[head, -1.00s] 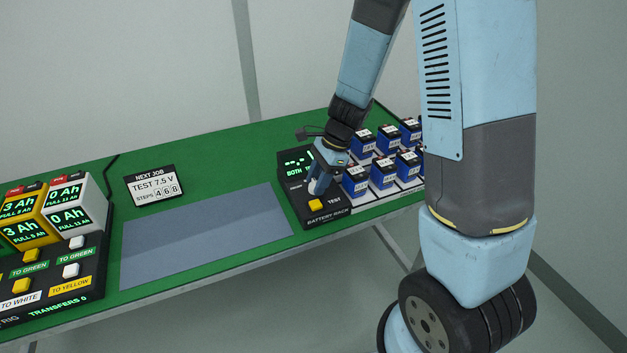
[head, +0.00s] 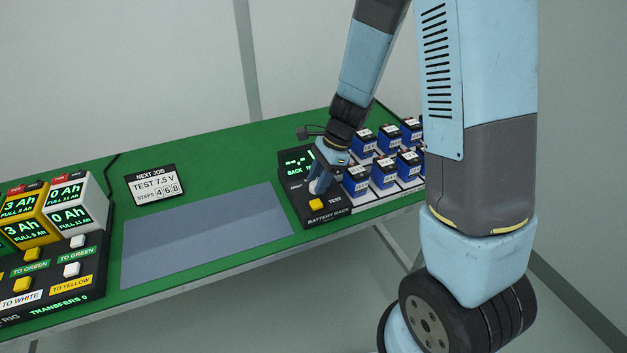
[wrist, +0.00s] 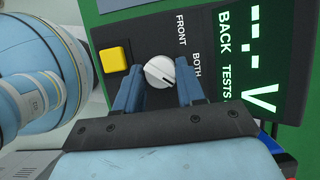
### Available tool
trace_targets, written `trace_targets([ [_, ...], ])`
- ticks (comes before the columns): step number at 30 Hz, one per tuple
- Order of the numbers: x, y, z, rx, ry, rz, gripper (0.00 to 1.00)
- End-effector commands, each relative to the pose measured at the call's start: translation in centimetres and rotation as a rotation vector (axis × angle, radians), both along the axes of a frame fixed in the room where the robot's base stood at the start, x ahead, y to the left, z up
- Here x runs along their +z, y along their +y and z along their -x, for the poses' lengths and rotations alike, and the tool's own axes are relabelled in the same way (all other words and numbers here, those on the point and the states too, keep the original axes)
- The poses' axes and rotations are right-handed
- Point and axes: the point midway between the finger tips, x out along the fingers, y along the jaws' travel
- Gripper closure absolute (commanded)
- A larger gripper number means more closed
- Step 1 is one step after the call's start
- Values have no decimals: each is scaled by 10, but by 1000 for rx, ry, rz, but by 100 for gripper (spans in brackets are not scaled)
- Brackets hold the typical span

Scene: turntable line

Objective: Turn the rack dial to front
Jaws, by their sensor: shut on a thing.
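The rack dial (wrist: 159,72) is a round white knob with a dark line across it, on the black battery rack panel (head: 308,212). In the wrist view it sits between the two blue fingers of my gripper (wrist: 158,78), which is shut on it. FRONT and BOTH are printed beside the dial. The lit display (wrist: 245,60) reads BACK TESTS with dashes and a V. In the head view my gripper (head: 319,185) reaches down over the panel and hides the dial.
A yellow TEST button (head: 316,204) is close beside my gripper. Several blue batteries (head: 384,172) stand in the rack to the right. A grey mat (head: 200,240) lies clear to the left. A NEXT JOB sign (head: 152,185) reads TEST 7.5 V.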

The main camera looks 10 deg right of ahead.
Motion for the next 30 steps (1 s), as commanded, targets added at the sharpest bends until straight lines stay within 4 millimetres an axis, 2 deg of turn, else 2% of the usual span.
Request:
trace_targets([
  [1,-2,-1,5,3,12,1,92],
  [17,-3,1,6,7,15,1,92],
  [18,-3,1,6,7,15,1,59],
  [21,-3,1,6,7,14,1,51],
  [30,-2,2,3,5,8,0,51],
])
